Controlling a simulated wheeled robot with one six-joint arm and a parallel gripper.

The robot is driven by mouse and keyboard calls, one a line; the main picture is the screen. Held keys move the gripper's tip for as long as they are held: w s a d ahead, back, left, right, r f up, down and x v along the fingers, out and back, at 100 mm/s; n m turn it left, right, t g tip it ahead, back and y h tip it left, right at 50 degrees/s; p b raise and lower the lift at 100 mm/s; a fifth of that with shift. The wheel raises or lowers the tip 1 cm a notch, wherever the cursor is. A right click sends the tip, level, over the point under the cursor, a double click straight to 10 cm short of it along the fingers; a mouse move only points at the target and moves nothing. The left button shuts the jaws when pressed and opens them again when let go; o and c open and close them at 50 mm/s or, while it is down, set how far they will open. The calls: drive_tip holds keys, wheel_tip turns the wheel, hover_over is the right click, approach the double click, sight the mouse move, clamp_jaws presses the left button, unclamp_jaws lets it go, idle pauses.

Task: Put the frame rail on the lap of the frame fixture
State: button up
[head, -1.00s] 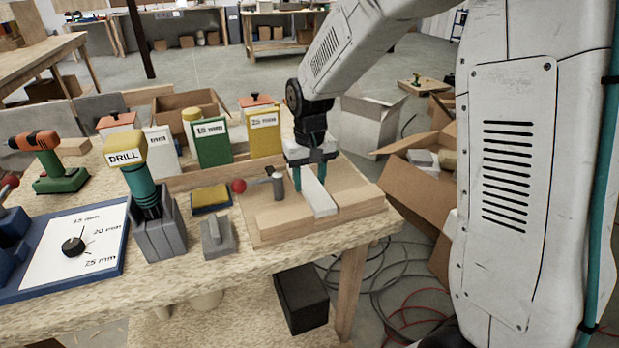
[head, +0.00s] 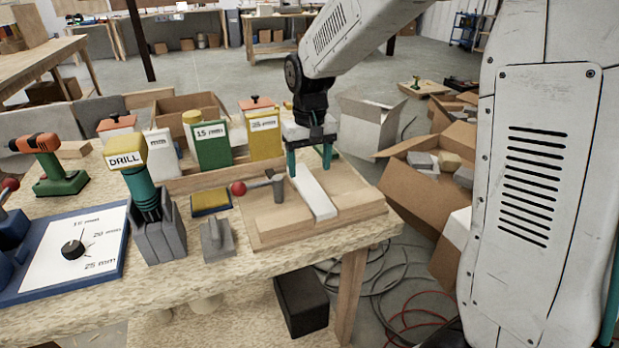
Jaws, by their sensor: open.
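The frame rail (head: 316,198), a pale white bar, lies in the gap across the wooden frame fixture (head: 276,222), its near end at the fixture's front edge. It looks flat, but I cannot tell whether it is fully seated. My gripper (head: 309,166) is open and empty above the rail's far end, its teal fingers apart. The far end of the rail is partly hidden near the fingers.
A clamp with a red knob (head: 238,188) stands on the fixture left of the rail. A grey block (head: 216,240), a yellow sponge-like pad (head: 210,201) and a drill stand (head: 160,235) are further left. Labelled boxes stand behind. Open cardboard boxes sit right of the bench.

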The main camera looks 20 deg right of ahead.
sight(309, 187)
wheel_tip(309, 187, up, 6)
drive_tip(key=s+d+r, duration=0.1)
drive_tip(key=s+r, duration=0.2)
drive_tip(key=s, duration=0.5)
drive_tip(key=s+d+r, duration=0.1)
drive_tip(key=s+r, duration=0.2)
drive_tip(key=s, duration=0.5)
drive_tip(key=s+d+f+t, duration=0.1)
drive_tip(key=s+f, duration=0.2)
drive_tip(key=s, duration=1.1)
drive_tip(key=shift+f, duration=0.35)
